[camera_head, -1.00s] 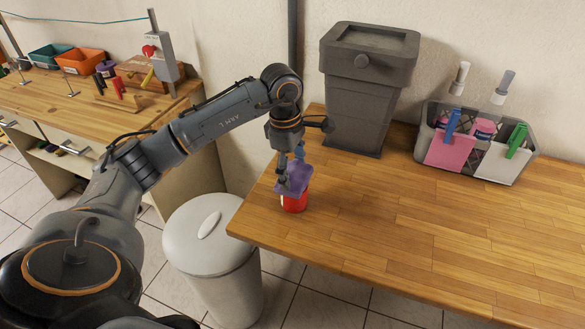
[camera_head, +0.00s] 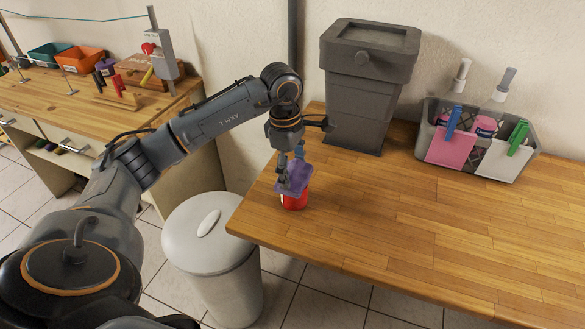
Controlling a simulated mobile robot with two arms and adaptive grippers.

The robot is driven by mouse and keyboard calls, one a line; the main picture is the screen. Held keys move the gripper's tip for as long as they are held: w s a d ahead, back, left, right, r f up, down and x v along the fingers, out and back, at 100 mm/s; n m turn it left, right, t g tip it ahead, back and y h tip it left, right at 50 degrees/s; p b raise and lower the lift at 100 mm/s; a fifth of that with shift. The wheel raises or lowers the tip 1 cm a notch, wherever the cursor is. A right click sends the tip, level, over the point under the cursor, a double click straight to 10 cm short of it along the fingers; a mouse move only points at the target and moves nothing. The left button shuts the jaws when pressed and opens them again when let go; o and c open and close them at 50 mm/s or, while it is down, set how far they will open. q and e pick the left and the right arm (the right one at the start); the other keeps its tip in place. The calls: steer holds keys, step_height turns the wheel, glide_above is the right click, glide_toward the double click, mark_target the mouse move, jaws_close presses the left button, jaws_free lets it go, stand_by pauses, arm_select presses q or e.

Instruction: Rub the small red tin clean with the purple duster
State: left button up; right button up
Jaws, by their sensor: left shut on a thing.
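The small red tin (camera_head: 294,202) stands upright on the wooden table near its left corner. My left gripper (camera_head: 292,176) reaches down from above and is shut on the purple duster (camera_head: 297,178). The duster lies against the top and upper side of the tin and hides its upper part. I cannot tell how firmly it presses. My right gripper is not in view.
A dark grey lidded bin (camera_head: 366,90) stands at the back of the wooden table (camera_head: 430,235). A grey caddy (camera_head: 480,140) with cloths and bottles is at the right. A white lidded bin (camera_head: 212,245) stands on the floor at left. The table's middle is clear.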

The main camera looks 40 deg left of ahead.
arm_select(q)
steer(key=shift+s+a+f, duration=0.1)
steer(key=shift+f, duration=0.05)
stand_by(0.5)
steer(key=shift+s+a, duration=0.1)
steer(key=shift+a, duration=0.35)
steer(key=shift+w+d+r, duration=0.1)
steer(key=shift+w+d, duration=0.1)
steer(key=shift+d, duration=0.4)
steer(key=shift+w+d+r, duration=0.1)
steer(key=shift+w+d, duration=0.05)
steer(key=shift+d, duration=0.45)
steer(key=shift+s+a+b, duration=0.15)
steer(key=shift+a+b, duration=0.1)
steer(key=shift+a, duration=0.4)
steer(key=shift+s+a+b, duration=0.15)
steer(key=shift+a+b, duration=0.05)
steer(key=shift+a, duration=0.4)
steer(key=shift+w+d+f, duration=0.1)
steer(key=shift+w+d, duration=0.05)
steer(key=shift+d, duration=0.45)
steer(key=shift+w+d, duration=0.1)
steer(key=shift+d, duration=0.5)
steer(key=shift+s+a, duration=0.25)
steer(key=shift+a, duration=1)
steer(key=shift+w+d, duration=0.1)
steer(key=shift+d, duration=0.6)
